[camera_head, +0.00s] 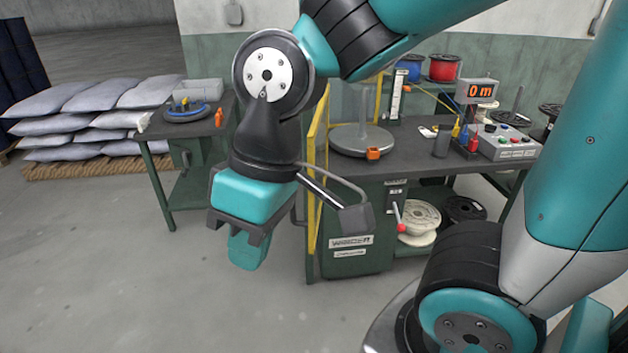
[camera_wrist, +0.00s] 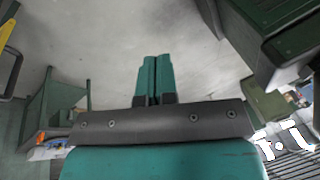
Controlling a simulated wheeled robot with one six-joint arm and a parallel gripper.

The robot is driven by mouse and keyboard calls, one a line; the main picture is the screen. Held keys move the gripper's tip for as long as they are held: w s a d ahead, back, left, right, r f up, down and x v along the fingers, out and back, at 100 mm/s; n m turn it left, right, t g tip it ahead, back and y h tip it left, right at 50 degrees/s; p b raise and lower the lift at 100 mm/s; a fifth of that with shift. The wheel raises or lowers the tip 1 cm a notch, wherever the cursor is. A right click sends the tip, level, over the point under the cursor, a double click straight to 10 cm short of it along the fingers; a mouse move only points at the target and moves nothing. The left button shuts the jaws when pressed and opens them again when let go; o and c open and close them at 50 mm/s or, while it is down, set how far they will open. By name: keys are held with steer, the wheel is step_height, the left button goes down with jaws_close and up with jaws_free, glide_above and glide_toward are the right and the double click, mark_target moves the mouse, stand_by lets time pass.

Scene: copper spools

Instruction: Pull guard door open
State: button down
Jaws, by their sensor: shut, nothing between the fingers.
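The yellow-framed guard door (camera_head: 313,238) stands upright at the left front of the winder bench, partly hidden behind my arm.
The winder bench (camera_head: 355,225) carries a round plate (camera_head: 362,139), a control box (camera_head: 508,143) and a meter display (camera_head: 477,91). A side table (camera_head: 172,128) stands behind on the left, before stacked sacks (camera_head: 125,120). The floor at the front left is clear.

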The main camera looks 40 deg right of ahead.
steer(key=w+d+f+m+h+p, duration=0.2)
steer(key=w+d+m+h, duration=0.25)
steer(key=w, duration=0.65)
steer(key=w+d+f+m+h+p, duration=0.1)
steer(key=w+d+f+m+h, duration=0.4)
steer(key=w, duration=0.7)
steer(key=w+d+f+m+h+p, duration=0.1)
steer(key=w+d+m+h, duration=0.15)
steer(key=w+m, duration=0.3)
steer(key=s+d+f+y+p, duration=0.1)
steer(key=s+d+f+p, duration=0.2)
steer(key=d+f, duration=0.5)
steer(key=shift+s+d+p, duration=0.15)
steer(key=shift+d+p, duration=0.4)
steer(key=shift+d, duration=0.15)
